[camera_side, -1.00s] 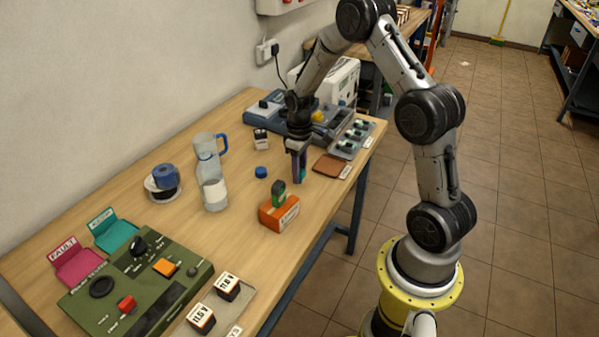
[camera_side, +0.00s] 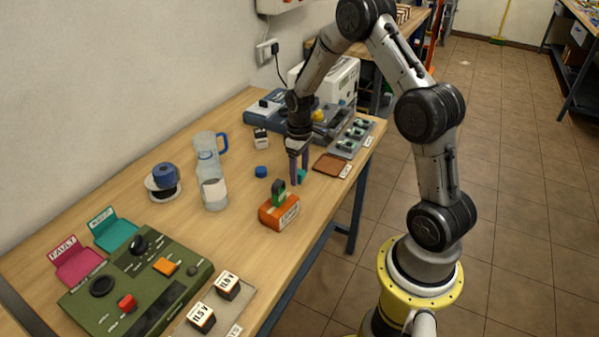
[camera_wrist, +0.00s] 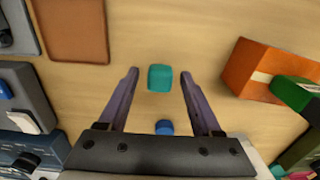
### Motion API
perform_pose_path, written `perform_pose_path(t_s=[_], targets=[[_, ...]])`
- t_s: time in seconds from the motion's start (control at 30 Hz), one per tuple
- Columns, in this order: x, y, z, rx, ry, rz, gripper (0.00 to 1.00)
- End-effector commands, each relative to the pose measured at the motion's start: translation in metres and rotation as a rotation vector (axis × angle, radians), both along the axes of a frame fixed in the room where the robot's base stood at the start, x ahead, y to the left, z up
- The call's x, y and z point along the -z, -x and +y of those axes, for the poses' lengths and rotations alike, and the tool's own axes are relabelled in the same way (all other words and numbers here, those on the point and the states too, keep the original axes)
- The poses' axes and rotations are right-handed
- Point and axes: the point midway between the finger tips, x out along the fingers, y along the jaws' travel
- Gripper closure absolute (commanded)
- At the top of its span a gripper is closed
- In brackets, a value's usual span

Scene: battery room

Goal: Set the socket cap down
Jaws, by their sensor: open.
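A small teal cap (camera_side: 301,175), which I take to be the socket cap, is at the bare wooden table top below my gripper (camera_side: 298,174). In the wrist view the teal cap (camera_wrist: 160,78) lies between the two purple fingers of my gripper (camera_wrist: 160,74), with a clear gap on each side. The gripper is open, pointing down, its fingertips low near the table. In the side view a finger partly hides the cap.
A blue cap (camera_side: 261,172) lies to the left, and an orange holder (camera_side: 283,214) with a green piece stands in front. A brown pad (camera_side: 332,165) is to the right. A clear jug (camera_side: 213,185) stands farther left. Bare wood surrounds the teal cap.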

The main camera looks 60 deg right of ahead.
Motion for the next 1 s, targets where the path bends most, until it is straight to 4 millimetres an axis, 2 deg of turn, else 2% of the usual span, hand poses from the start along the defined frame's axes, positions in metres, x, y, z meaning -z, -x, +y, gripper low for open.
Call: perform_pose_path(t_s=[0.5, 0.77, 0.87, 1.0], targets=[[-0.096, -0.001, 0.0, 0.0, 0.003, -0.005, 0.34], [-0.121, 0.0, 0.003, -0.001, 0.004, -0.009, 0.34], [-0.14, 0.005, 0.017, -0.004, 0.015, -0.034, 0.34], [-0.183, 0.028, 0.055, -0.008, 0.041, -0.11, 0.34]])
